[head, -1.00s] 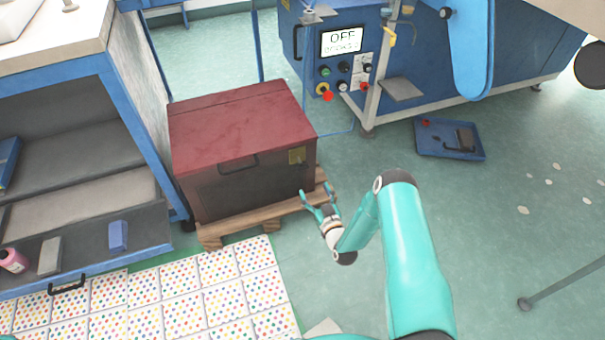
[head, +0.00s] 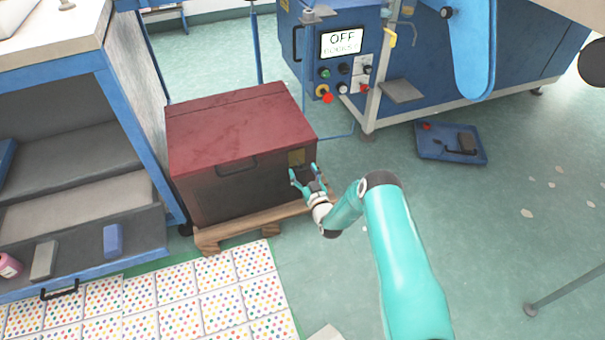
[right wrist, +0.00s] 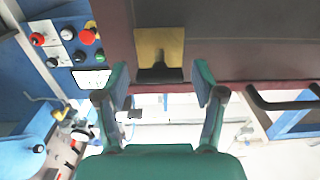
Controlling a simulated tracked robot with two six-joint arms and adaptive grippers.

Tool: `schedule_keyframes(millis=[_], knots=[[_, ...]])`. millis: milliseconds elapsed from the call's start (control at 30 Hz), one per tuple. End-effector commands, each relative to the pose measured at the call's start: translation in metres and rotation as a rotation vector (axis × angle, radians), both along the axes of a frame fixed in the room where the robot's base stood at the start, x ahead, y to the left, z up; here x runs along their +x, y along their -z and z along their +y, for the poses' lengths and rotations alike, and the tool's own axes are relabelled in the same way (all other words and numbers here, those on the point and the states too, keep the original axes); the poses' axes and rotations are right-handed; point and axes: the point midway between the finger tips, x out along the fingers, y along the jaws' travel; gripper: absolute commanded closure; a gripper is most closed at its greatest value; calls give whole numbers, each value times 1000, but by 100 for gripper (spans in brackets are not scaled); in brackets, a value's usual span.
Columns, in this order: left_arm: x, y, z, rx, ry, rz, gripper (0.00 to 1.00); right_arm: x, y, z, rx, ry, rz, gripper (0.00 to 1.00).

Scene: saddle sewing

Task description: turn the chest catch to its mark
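The chest (head: 240,155) has a dark red lid and a dark brown front, and its lid is closed. Its catch is on a brass plate (head: 297,157) at the front's right end. In the right wrist view the brass plate (right wrist: 160,48) lies ahead with a dark catch (right wrist: 160,74) at its lower edge. My right gripper (head: 304,173) is open just in front of and below the plate. In the right wrist view its two fingers (right wrist: 160,88) stand apart, one on each side of the catch, with nothing between them. My left gripper is not in view.
The chest stands on a wooden pallet (head: 250,224). A bench with an open drawer (head: 80,253) is at left. Dotted sheets (head: 190,300) cover the floor in front.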

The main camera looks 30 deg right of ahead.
Motion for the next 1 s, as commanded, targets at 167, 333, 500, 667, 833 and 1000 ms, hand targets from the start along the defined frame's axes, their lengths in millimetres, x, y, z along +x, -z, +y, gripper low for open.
schedule_keyframes(millis=[167,333,500,667,833,1000], knots=[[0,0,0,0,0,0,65,0,0,0,0,-1,0,67],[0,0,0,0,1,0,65,0,1,5,0,-1,1,85],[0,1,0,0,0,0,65,1,1,4,-13,-6,4,85],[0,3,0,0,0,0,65,1,1,3,-55,-7,14,85],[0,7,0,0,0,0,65,2,2,3,-146,-7,36,85],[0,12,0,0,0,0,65,2,2,3,-276,-6,66,85]])
